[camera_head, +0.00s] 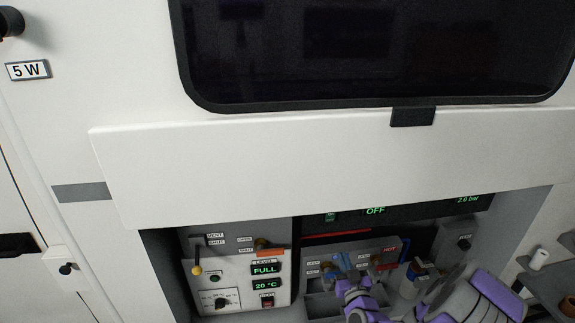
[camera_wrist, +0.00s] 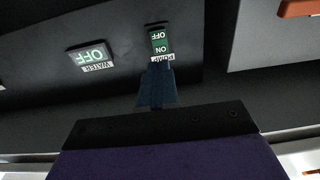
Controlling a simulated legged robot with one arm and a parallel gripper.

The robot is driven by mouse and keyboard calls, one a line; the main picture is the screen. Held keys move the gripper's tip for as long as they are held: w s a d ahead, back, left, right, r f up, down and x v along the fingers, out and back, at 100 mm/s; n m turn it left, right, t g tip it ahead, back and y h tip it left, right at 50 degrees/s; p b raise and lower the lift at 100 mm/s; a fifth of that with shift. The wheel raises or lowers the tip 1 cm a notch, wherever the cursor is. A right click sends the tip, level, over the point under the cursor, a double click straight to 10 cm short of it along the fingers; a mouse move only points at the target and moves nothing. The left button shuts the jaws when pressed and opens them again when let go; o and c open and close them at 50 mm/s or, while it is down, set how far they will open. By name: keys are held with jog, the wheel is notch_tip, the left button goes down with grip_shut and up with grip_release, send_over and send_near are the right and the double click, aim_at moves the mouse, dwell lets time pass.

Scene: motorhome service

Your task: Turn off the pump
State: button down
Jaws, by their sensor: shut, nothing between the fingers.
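The pump switch (camera_wrist: 160,42) is a small green rocker marked OFF and ON, seen upside down in the wrist view, with a partly hidden PUMP label beside it. In the head view, the pump switch (camera_head: 331,216) is a small green patch on the dark panel. The water display (camera_wrist: 90,56) reads OFF; the head view also shows its green OFF (camera_head: 375,210). My gripper (camera_wrist: 157,72) is shut and empty. Its blue fingertips overlap the label next to the switch in the wrist view; I cannot tell whether they touch the panel.
A white hinged flap (camera_head: 300,165) stands raised above the service bay. A white panel (camera_head: 238,285) with a yellow-tipped lever, FULL and 20 °C readouts is at left. A grey valve block (camera_head: 380,252) sits below the pump panel. A grey shelf (camera_head: 550,297) stands at right.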

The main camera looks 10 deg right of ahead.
jog(key=s+a+n+g+y+b, duration=0.1)
jog(key=s+a+n+g+y, duration=0.3)
jog(key=a+g, duration=0.5)
jog(key=s+a+r+m+g+h, duration=0.1)
jog(key=s+r+g, duration=0.3)
jog(key=s, duration=0.8)
jog(key=s+a+r+m+g+h+b, duration=0.1)
jog(key=s+r+g, duration=0.3)
jog(key=s, duration=0.9)
jog(key=s+a+r+m+g+h, duration=0.1)
jog(key=s+r, duration=0.4)
jog(key=s, duration=0.8)
jog(key=m+g+h, duration=0.1)
jog(key=g, duration=0.1)
jog(key=shift+a+r+g+b, duration=0.2)
jog(key=shift+a+g+b, duration=0.1)
jog(key=shift+a+g, duration=0.1)
jog(key=shift+s, duration=0.1)
